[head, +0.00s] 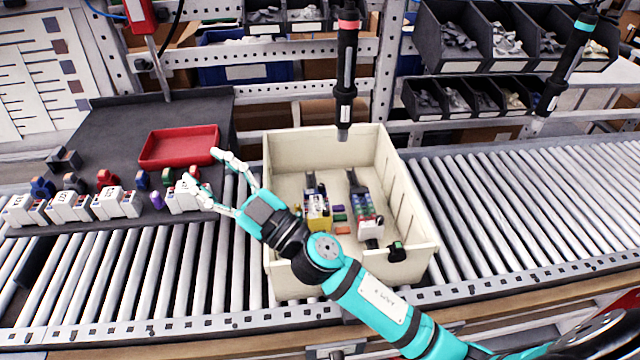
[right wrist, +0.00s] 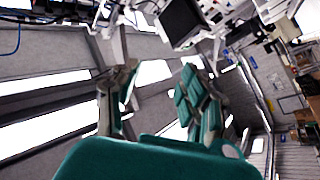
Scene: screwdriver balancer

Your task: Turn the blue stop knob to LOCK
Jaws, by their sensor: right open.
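I cannot make out a knob with a LOCK marking in either view. Blue knob-like pieces (head: 42,187) show among small parts at the far left of the head view, but I cannot tell whether one is the stop knob. A screwdriver with a red band (head: 346,70) hangs upright above the cream bin. A second one with a teal band (head: 568,62) hangs tilted at the upper right. My right gripper (head: 201,166) is open and empty, left of the bin, near the red tray. Its spread fingers also show in the right wrist view (right wrist: 165,85). My left gripper is not in view.
The cream bin (head: 418,205) holds rail-mounted parts and stands on the roller conveyor (head: 520,215). A red tray (head: 180,147) and white terminal blocks (head: 117,204) lie at the left. Racks with dark part bins (head: 455,40) stand behind. The rollers at the right are clear.

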